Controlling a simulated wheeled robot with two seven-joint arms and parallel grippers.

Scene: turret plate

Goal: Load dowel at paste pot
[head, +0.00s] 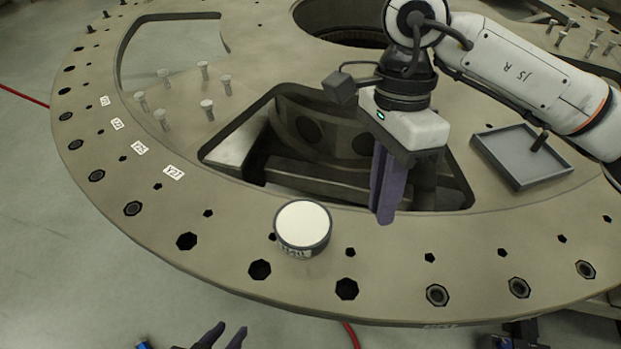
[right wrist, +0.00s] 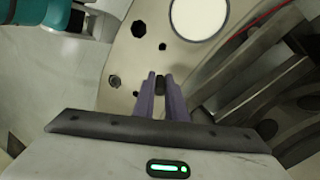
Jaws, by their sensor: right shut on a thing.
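The paste pot (head: 302,224) is a round dark pot with a white top and a label, on the plate's near rim. Its white top also shows in the right wrist view (right wrist: 198,14). My right gripper (head: 384,218) points down above the plate, to the right of the pot and apart from it. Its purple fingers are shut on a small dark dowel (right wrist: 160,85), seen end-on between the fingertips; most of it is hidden. My left gripper (head: 224,338) shows only its dark fingertips at the bottom edge, spread apart and empty, in front of the plate.
A grey tray (head: 497,172) with a dark peg in it stands on the plate at right. A large opening with deep walls (head: 225,160) lies behind the pot. Several bolts (head: 207,108) stand at left near white labels (head: 173,172). Holes line the rim.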

